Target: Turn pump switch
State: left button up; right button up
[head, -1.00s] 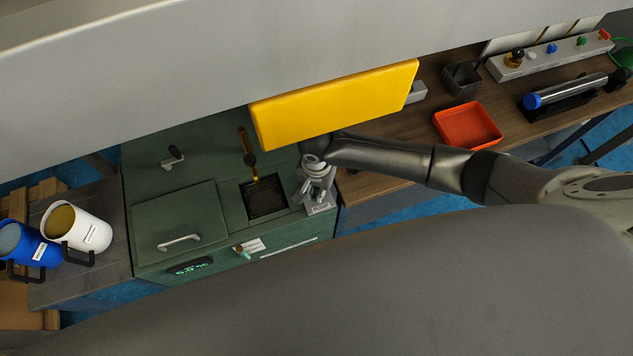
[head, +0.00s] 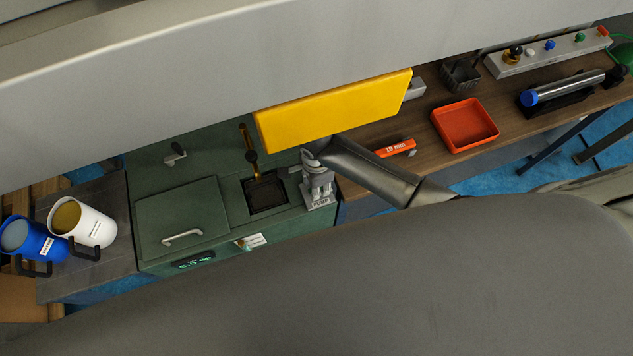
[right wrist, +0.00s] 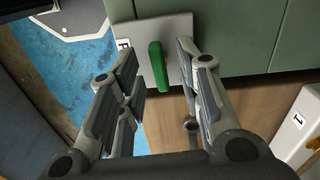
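The pump switch shows in the right wrist view as a green lever (right wrist: 158,67) on a pale grey plate (right wrist: 178,28) against the green cabinet. In the head view a plate lettered PUMP (head: 320,204) sits at the right edge of the green cabinet top. My right gripper (head: 318,184) is over this plate and hides the lever there. In the right wrist view my right gripper (right wrist: 157,58) is open, with one finger on each side of the green lever. Gaps show between the lever and both fingers. My left gripper is not in view.
The green cabinet top (head: 200,150) has a lid, a dark square opening (head: 266,193) and a brass pipe. An orange tool (head: 396,148) and a red tray (head: 465,125) lie on the wooden bench to the right.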

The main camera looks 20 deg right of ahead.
jog(key=shift+r, duration=3.05)
notch_tip(320, 180, up, 12)
jog(key=shift+s, duration=0.1)
